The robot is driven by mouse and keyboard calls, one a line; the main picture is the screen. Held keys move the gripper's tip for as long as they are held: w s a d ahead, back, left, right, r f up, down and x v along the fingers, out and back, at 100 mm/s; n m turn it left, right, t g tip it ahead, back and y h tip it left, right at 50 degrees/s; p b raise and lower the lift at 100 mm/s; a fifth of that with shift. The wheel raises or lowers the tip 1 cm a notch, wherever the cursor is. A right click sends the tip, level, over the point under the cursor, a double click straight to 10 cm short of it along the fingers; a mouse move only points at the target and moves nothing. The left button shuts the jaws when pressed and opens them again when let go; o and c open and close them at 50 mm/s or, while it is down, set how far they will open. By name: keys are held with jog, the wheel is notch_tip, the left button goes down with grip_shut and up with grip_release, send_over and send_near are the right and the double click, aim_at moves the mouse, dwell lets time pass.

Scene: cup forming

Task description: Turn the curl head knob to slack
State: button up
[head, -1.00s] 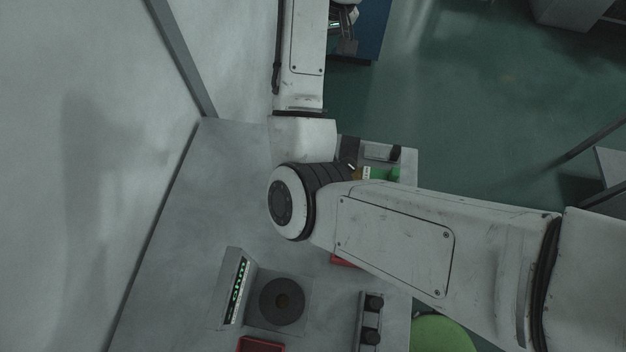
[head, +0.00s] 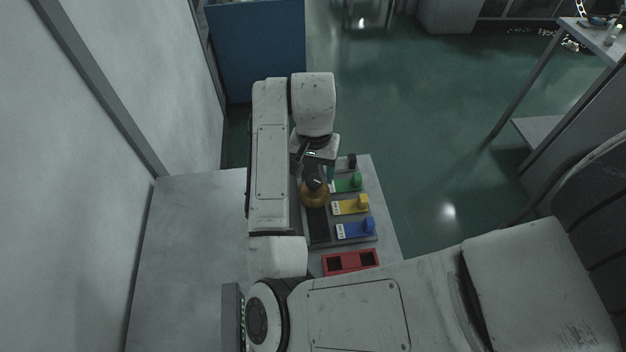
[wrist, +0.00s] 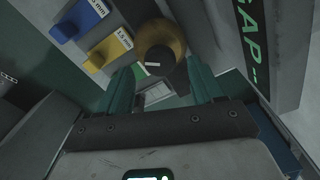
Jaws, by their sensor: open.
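A dark round knob (head: 313,184) with a short white mark sits on a brass-coloured round head (head: 315,200) at the top of the tool block. The wrist view shows the knob (wrist: 157,58) near the top centre, its white line on the side nearer me, with the brass head (wrist: 165,33) around it. My gripper (head: 320,167) points down just beyond the knob in the head view. In the wrist view my gripper (wrist: 160,70) has its two teal fingers spread wide, the knob lying between and ahead of the tips. Nothing is held. I cannot read any knob setting.
Green (head: 347,183), yellow (head: 350,205) and blue (head: 355,229) labelled blocks stand right of the brass head. A red tray (head: 350,262) lies nearer. A panel with green "GAP" lettering (wrist: 248,40) rises at right in the wrist view. The bench's left part (head: 190,240) is clear.

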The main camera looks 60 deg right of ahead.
aim_at(314, 179)
jog(key=shift+f, duration=1.85)
jog(key=shift+c, duration=0.3)
jog(key=c, duration=1)
jog(key=shift+n+p, duration=0.4)
jog(key=shift+n, duration=0.2)
jog(key=shift+r, duration=0.1)
jog(key=o, duration=1.1)
jog(key=shift+c, duration=0.2)
notch_tip(314, 179, up, 11)
jog(key=p, duration=0.1)
